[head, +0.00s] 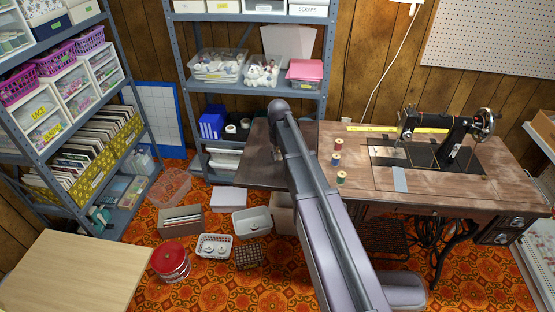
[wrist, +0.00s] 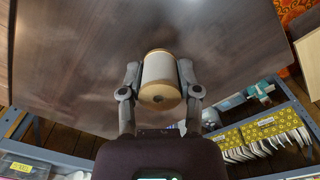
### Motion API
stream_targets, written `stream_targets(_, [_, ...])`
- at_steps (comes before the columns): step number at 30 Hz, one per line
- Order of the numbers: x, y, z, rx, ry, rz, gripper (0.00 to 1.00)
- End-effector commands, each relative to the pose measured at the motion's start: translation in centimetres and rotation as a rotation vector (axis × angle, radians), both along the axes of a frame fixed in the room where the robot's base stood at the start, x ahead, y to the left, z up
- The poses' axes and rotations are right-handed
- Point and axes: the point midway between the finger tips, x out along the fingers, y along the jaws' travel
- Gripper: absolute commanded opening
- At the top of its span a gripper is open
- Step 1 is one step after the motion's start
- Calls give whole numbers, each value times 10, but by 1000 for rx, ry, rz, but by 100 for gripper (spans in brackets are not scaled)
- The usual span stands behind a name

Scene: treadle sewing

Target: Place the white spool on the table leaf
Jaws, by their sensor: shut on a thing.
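The white spool (wrist: 159,78), with tan wooden ends, is between the two fingers of my gripper (wrist: 160,82) in the wrist view. The fingers are shut on its sides. Behind it, the dark brown table leaf (wrist: 90,35) fills much of that view. In the head view the table leaf (head: 258,168) is the dark panel at the left end of the sewing table. My arm reaches over it and hides most of the gripper and the spool there. I cannot tell whether the spool touches the leaf.
On the sewing table (head: 440,185), a red spool (head: 339,144), a blue spool (head: 336,159) and a green spool (head: 341,177) stand right of my arm. A black sewing machine (head: 445,130) is farther right. Metal shelves (head: 250,90) stand behind the leaf. Bins lie on the floor below.

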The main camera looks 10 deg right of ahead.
Motion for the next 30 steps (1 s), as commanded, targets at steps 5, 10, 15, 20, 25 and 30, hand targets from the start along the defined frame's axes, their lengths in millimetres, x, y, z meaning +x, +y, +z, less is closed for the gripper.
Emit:
stream_targets(5, [1,0,0,0,0,0,20])
stream_targets(10, [1,0,0,0,0,0,20])
stream_targets(15, [10,2,-1,0,0,0,20])
stream_targets(20, [14,3,-12,0,0,0,20])
stream_targets(25, [14,2,-27,0,0,-1,20])
stream_targets(30, [14,2,-36,0,0,-1,20])
